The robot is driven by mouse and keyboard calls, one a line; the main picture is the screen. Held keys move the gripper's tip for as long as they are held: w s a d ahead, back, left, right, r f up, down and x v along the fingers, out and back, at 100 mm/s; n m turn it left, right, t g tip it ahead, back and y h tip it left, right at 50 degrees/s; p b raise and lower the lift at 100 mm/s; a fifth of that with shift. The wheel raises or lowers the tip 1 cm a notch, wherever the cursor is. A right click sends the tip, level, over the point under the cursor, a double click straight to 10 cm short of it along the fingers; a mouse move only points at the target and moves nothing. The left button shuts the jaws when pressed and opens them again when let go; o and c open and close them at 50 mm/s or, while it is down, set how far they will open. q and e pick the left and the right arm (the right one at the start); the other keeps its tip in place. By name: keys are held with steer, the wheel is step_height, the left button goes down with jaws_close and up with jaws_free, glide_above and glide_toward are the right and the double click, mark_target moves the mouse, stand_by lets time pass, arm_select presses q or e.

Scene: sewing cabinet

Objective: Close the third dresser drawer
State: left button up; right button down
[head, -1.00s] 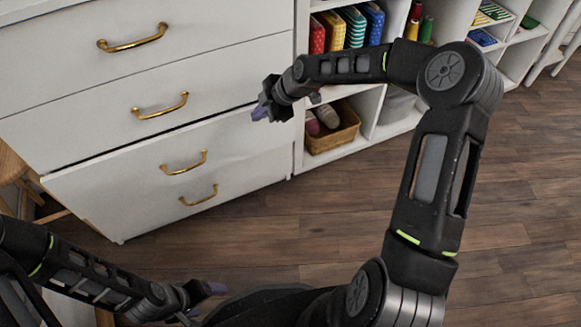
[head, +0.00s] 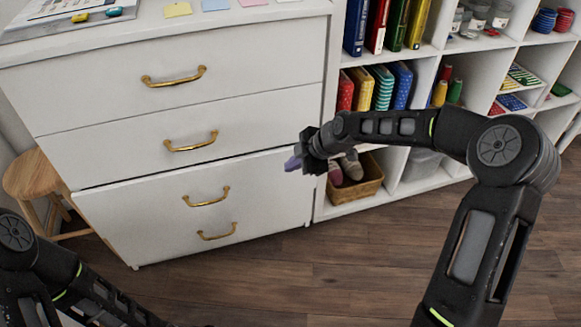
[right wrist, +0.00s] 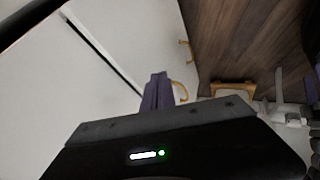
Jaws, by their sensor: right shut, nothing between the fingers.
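The white dresser (head: 90,105) stands at the left in the head view, with gold handles one above another. The third drawer (head: 265,187), with its gold handle (head: 206,197), juts a little forward of the drawers above, clearest at its left end. My right gripper (head: 293,163) is in front of this drawer's upper right end, fingers shut and empty. In the right wrist view its purple fingers (right wrist: 158,88) point at the white front, beside a dark gap and two gold handles. I cannot tell whether they touch it. Only my left arm shows at lower left; its gripper is out of frame.
A white cubby shelf (head: 400,188) stands right of the dresser, with books and a wicker basket (head: 357,180) behind my right gripper. A wooden stool (head: 45,178) is left of the dresser. The wooden floor (head: 310,265) in front is clear.

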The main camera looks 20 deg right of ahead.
arm_select(q)
steer(key=shift+s+d+r+p, duration=0.2)
steer(key=shift+r+p, duration=0.25)
steer(key=shift+r, duration=0.15)
steer(key=shift+s+d+r+p, duration=0.1)
steer(key=shift+d+r+p, duration=0.05)
steer(key=shift+r+p, duration=0.35)
arm_select(e)
steer(key=v, duration=0.7)
